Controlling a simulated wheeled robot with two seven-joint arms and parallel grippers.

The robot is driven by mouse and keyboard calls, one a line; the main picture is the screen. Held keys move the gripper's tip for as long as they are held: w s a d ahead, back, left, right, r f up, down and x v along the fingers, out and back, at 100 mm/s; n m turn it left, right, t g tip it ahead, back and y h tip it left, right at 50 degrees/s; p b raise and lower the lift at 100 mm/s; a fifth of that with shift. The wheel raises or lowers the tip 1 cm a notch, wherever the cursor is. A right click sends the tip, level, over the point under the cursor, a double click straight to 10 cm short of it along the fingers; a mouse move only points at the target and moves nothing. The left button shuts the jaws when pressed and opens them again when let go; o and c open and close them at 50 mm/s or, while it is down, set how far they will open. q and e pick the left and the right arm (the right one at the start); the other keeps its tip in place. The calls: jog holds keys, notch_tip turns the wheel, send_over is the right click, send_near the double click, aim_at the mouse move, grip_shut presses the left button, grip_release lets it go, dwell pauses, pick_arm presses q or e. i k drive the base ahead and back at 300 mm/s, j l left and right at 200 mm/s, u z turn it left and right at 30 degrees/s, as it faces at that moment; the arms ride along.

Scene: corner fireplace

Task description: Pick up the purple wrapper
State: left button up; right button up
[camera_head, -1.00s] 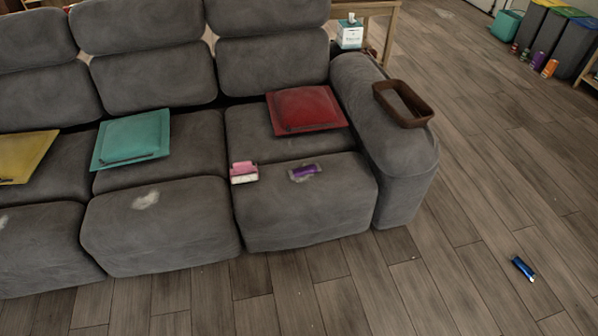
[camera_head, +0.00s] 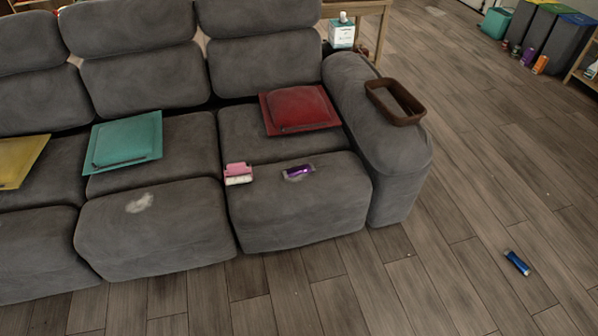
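The purple wrapper (camera_head: 298,172) lies on the right-hand seat of the grey sofa (camera_head: 300,215), toward the front of the cushion. It is small and shiny, with pale ends. A pink and white object (camera_head: 238,174) lies just left of it, apart from it. Neither of my grippers shows in the head view.
A red cushion (camera_head: 298,108) lies behind the wrapper, and a teal cushion (camera_head: 124,141) and a yellow cushion (camera_head: 18,160) lie further left. A brown open tray (camera_head: 394,102) sits on the right armrest. A blue can-like object (camera_head: 517,263) lies on the wooden floor, otherwise mostly clear at right.

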aim_at(308, 167)
jog(key=i+l, duration=0.15)
jog(key=i, duration=0.25)
jog(key=i+l, duration=0.2)
jog(key=i, duration=0.25)
jog(key=i+l, duration=0.15)
jog(key=i, duration=0.25)
